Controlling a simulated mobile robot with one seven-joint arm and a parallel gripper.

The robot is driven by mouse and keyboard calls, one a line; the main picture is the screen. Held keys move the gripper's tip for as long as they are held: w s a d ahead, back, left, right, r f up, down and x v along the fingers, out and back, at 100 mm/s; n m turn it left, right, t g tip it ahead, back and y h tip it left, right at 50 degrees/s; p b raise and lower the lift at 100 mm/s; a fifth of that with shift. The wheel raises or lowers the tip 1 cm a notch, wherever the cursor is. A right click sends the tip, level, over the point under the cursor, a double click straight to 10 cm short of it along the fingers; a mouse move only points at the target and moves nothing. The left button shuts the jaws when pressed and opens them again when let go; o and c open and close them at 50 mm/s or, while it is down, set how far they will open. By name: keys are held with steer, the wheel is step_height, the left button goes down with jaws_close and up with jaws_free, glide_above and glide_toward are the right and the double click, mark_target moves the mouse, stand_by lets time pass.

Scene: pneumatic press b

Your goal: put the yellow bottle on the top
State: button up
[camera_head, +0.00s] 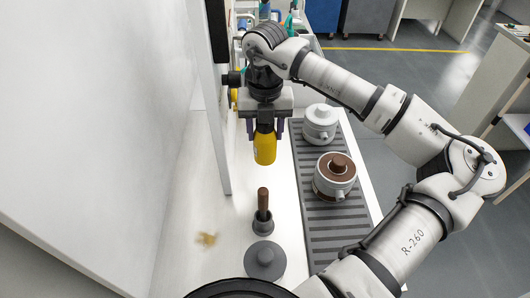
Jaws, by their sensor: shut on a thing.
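My gripper (265,126) points down and is shut on the yellow bottle (265,149). The bottle's dark upper part is between the fingers, and its yellow body hangs below them. The bottle looks upright over the white tabletop (287,205); I cannot tell whether its base touches the surface. What the task means by the top is not clear from this view.
A grey striped mat (330,222) at right bears a white lidded pot (320,122) and a pot with a brown top (335,175). A white wall panel (215,110) rises at left.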

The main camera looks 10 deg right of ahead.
mark_target(265, 158)
step_height(265, 158, down, 9)
steer(key=shift+f+p, duration=0.2)
steer(key=shift+p, duration=0.75)
steer(key=shift+f, duration=0.3)
steer(key=shift+f+b, duration=0.25)
steer(key=shift+b, duration=0.1)
steer(key=o, duration=1.1)
steer(key=shift+r, duration=0.1)
steer(key=shift+r, duration=0.1)
step_height(265, 158, up, 12)
steer(key=shift+r+b, duration=0.1)
steer(key=shift+b, duration=0.9)
